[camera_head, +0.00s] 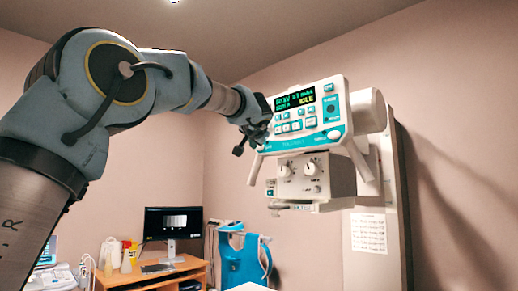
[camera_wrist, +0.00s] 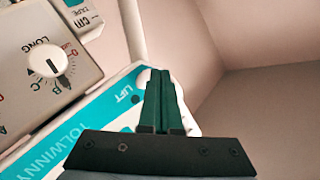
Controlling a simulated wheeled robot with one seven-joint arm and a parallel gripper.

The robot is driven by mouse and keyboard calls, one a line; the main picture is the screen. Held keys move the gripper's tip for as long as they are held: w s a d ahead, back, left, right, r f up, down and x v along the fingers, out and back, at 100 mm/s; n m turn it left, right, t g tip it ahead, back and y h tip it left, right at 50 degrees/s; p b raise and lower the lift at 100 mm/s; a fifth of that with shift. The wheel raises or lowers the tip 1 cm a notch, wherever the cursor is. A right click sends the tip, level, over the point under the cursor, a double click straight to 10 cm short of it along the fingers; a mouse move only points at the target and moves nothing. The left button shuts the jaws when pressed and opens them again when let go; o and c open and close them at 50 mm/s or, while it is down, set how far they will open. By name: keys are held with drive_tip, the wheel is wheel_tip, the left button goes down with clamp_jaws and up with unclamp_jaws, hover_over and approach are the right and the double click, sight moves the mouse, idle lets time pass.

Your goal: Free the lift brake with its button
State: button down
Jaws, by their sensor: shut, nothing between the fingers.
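A white and teal control panel (camera_head: 303,115) with a lit display hangs on the X-ray tube head in the head view. In the wrist view, its edge (camera_wrist: 32,160) carries a teal strip with the label LIFT (camera_wrist: 122,95) and a small dark dot beside it. A pale round button (camera_wrist: 143,78) shows partly behind my fingertips, next to that label. My gripper (camera_wrist: 160,76) is shut and empty, its green fingers over the panel's corner at the button. I cannot tell whether they touch it. In the head view, my gripper (camera_head: 257,122) is at the panel's left side.
Below the panel is a collimator box (camera_head: 315,178) with dials; one dial (camera_wrist: 47,61) shows in the wrist view. A white handle bar (camera_head: 255,170) slopes down at the left. A desk with a monitor (camera_head: 173,223) and a blue apron (camera_head: 243,262) stand behind.

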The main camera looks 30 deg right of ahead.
drive_tip(key=shift+d, duration=0.25)
drive_tip(key=shift+w+d, duration=0.15)
drive_tip(key=shift+d, duration=0.2)
idle(0.6)
idle(0.4)
drive_tip(key=shift+s+a+b, duration=0.25)
drive_tip(key=shift+a+b, duration=0.25)
drive_tip(key=shift+a, duration=0.25)
drive_tip(key=shift+a, duration=0.1)
drive_tip(key=shift+s+a+b, duration=0.2)
drive_tip(key=shift+a+b, duration=0.2)
drive_tip(key=shift+a, duration=0.4)
drive_tip(key=shift+s+a+b, duration=0.2)
drive_tip(key=shift+a+b, duration=0.25)
drive_tip(key=shift+a, duration=0.3)
drive_tip(key=shift+s+a+b, duration=0.2)
drive_tip(key=shift+a+b, duration=0.2)
drive_tip(key=shift+a, duration=0.4)
